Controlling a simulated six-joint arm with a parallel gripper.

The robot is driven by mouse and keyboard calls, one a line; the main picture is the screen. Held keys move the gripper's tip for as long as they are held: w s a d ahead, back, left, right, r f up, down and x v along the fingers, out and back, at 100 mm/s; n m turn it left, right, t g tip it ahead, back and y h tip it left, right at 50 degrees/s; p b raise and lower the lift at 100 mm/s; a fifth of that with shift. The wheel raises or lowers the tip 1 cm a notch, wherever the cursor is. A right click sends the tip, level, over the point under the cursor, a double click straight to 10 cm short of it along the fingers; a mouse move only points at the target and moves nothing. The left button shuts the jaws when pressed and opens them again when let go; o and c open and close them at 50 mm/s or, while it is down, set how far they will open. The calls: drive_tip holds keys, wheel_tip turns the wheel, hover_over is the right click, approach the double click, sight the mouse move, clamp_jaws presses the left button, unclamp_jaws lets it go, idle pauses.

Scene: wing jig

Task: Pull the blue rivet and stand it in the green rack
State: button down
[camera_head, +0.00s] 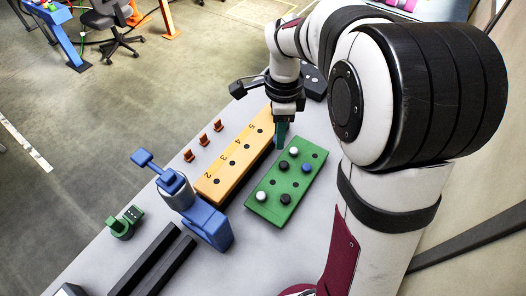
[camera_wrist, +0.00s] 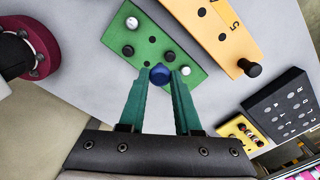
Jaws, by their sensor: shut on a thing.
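My gripper (camera_head: 281,138) hangs above the table near the far end of the green rack (camera_head: 264,211). Its teal fingers are shut on the blue rivet (camera_wrist: 159,74), whose round head shows between the fingertips in the wrist view. The head view does not show the held rivet clearly. Behind it in the wrist view is the green rack (camera_wrist: 150,37). The rack holds white rivets (camera_head: 261,196) and dark rivets (camera_head: 283,165), with some holes empty. The numbered yellow block (camera_head: 225,184) stands beside the rack; a black rivet (camera_wrist: 250,67) stands in its end hole.
A blue clamp-like fixture (camera_head: 207,222) stands near the yellow block's front end. Small orange-brown pieces (camera_head: 203,139) line the table's left side. A green fixture (camera_head: 124,223) and dark bars (camera_head: 147,262) lie nearer. A dark keypad box (camera_wrist: 283,108) sits beyond the yellow block.

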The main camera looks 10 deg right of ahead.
idle(0.4)
drive_tip(key=f, duration=0.4)
drive_tip(key=s+f, duration=0.1)
drive_tip(key=f, duration=0.3)
drive_tip(key=a+f, duration=0.1)
drive_tip(key=f, duration=0.2)
drive_tip(key=shift+s+a+f, duration=0.1)
drive_tip(key=shift+s+f, duration=0.3)
drive_tip(key=shift+f, duration=0.5)
drive_tip(key=shift+f, duration=1.3)
drive_tip(key=c, duration=0.5)
unclamp_jaws()
wheel_tip(320, 180, up, 16)
drive_tip(key=shift+f, duration=0.1)
